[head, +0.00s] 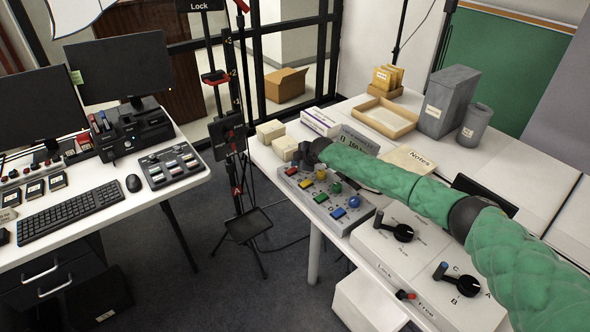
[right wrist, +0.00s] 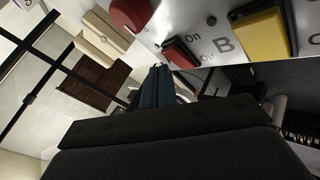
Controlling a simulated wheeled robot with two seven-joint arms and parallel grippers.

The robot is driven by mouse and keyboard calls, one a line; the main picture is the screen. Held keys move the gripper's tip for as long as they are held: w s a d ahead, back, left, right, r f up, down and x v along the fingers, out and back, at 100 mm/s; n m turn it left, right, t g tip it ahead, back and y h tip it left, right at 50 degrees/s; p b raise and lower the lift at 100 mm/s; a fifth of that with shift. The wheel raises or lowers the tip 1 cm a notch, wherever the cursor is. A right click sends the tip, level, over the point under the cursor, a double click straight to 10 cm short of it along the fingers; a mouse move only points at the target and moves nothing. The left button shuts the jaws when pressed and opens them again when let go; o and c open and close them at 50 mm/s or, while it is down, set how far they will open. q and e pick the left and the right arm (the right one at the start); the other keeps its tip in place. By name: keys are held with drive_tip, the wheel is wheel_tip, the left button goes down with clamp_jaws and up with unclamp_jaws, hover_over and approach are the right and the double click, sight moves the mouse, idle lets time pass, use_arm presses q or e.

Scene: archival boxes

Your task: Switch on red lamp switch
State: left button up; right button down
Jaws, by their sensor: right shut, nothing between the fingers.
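A grey control box (head: 322,213) stands on the right table's left edge. It carries a row of coloured rocker switches and a row of round coloured lamps. The red switch (head: 291,171) is at its far left end, near a red lamp (head: 307,168). In the right wrist view the red switch (right wrist: 181,53) lies just beyond the fingertips, with the red dome (right wrist: 130,14) beside it. I cannot tell which way the switch is tipped. My right gripper (right wrist: 158,72) is shut and empty, close to the switch; contact cannot be told. My left gripper is out of view.
The yellow switch (right wrist: 262,33) sits beside the red one. Dial boxes (head: 400,240) stand nearer along the table. Small cream boxes (head: 270,131) and a display (head: 358,139) stand behind. A tripod stand (head: 238,180) occupies the gap between the tables.

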idle(0.8)
drive_tip(key=shift+f+b, duration=0.4)
drive_tip(key=shift+b, duration=0.1)
drive_tip(key=shift+f+b, duration=0.35)
idle(0.6)
drive_tip(key=shift+r, duration=0.2)
drive_tip(key=shift+r+p, duration=0.35)
drive_tip(key=shift+r, duration=0.3)
drive_tip(key=r+p, duration=0.1)
drive_tip(key=r, duration=0.2)
drive_tip(key=r+p, duration=0.1)
drive_tip(key=r, duration=0.1)
drive_tip(key=shift+s+a+p, duration=0.25)
drive_tip(key=shift+a+p, duration=0.05)
